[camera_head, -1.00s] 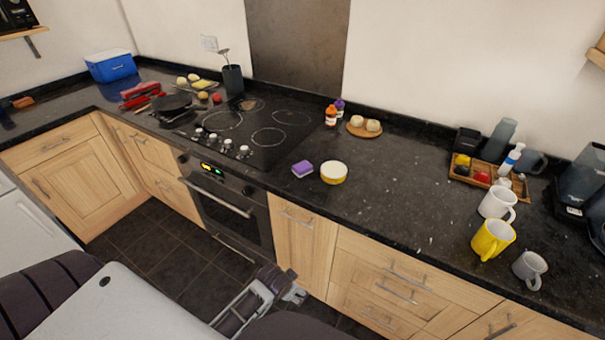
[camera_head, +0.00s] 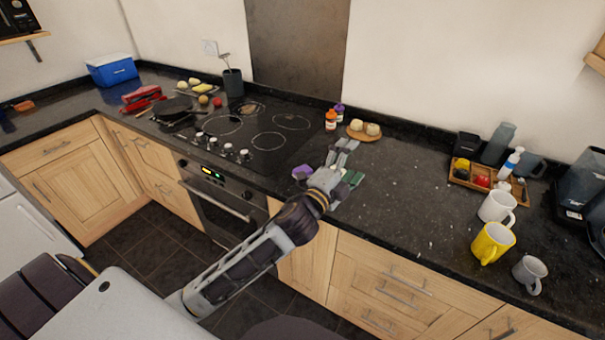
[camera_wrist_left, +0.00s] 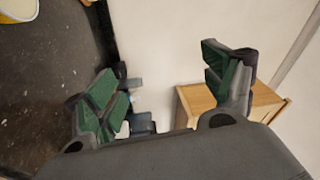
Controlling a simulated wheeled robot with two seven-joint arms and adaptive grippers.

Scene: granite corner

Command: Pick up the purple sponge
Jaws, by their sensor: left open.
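The purple sponge (camera_head: 301,171) lies on the dark counter just right of the hob, in the head view. Its right part is close to my gripper and may be partly covered. My left gripper (camera_head: 346,164) is open and empty over the counter, to the right of the sponge. In the left wrist view its green-padded fingers (camera_wrist_left: 165,88) are spread wide apart. The sponge does not show in that view. My right gripper is not in view.
Mugs (camera_head: 492,240) stand at right. The counter between is clear.

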